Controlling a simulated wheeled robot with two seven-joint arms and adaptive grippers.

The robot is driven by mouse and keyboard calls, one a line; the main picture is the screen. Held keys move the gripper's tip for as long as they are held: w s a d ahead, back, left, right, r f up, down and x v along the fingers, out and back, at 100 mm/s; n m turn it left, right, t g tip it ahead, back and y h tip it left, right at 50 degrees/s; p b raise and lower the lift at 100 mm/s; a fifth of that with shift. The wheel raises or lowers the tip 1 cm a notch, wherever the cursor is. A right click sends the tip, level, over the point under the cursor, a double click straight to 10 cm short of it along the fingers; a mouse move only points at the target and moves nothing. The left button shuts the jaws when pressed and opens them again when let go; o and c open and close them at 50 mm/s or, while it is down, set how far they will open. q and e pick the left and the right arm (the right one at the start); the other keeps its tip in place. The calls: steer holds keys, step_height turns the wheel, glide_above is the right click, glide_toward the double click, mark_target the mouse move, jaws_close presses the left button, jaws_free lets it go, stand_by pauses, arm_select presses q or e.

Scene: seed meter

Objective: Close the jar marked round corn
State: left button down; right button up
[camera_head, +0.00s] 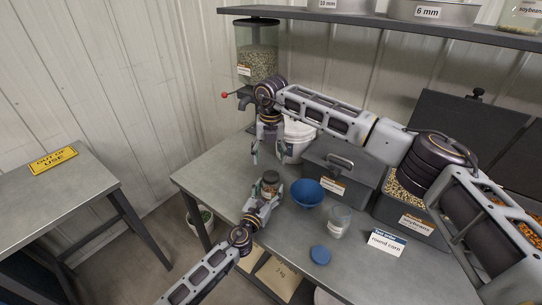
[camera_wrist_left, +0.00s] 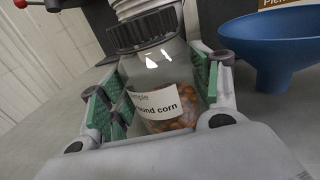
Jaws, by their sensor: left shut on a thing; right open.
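The small clear jar (camera_head: 270,187) stands at the left part of the bench. In the left wrist view the jar (camera_wrist_left: 158,70) holds a few orange kernels, and its label reads "sample" and "ound corn", partly cut off. A black ribbed lid (camera_wrist_left: 142,29) sits on its mouth; I cannot tell how tight it is. My left gripper (camera_head: 262,205) is shut on the jar's body, with green pads on both sides. My right gripper (camera_head: 269,153) is open, pointing down above the jar, apart from the lid.
A blue funnel (camera_head: 307,193) stands just right of the jar. A clear cup (camera_head: 338,221), a blue disc (camera_head: 320,254) and a "round corn" sign (camera_head: 387,242) are farther right. A grey box (camera_head: 340,175) and white bucket (camera_head: 297,147) stand behind. A seed hopper (camera_head: 257,62) is at the back.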

mark_target(271, 175)
steer(key=n, duration=0.3)
steer(key=shift+r, duration=0.15)
steer(key=n, duration=0.4)
steer(key=shift+s+d, duration=0.1)
steer(key=shift+s, duration=0.05)
steer(key=n, duration=0.4)
steer(key=shift+s+d, duration=0.1)
steer(key=shift+n, duration=2)
steer(key=shift+f, duration=4)
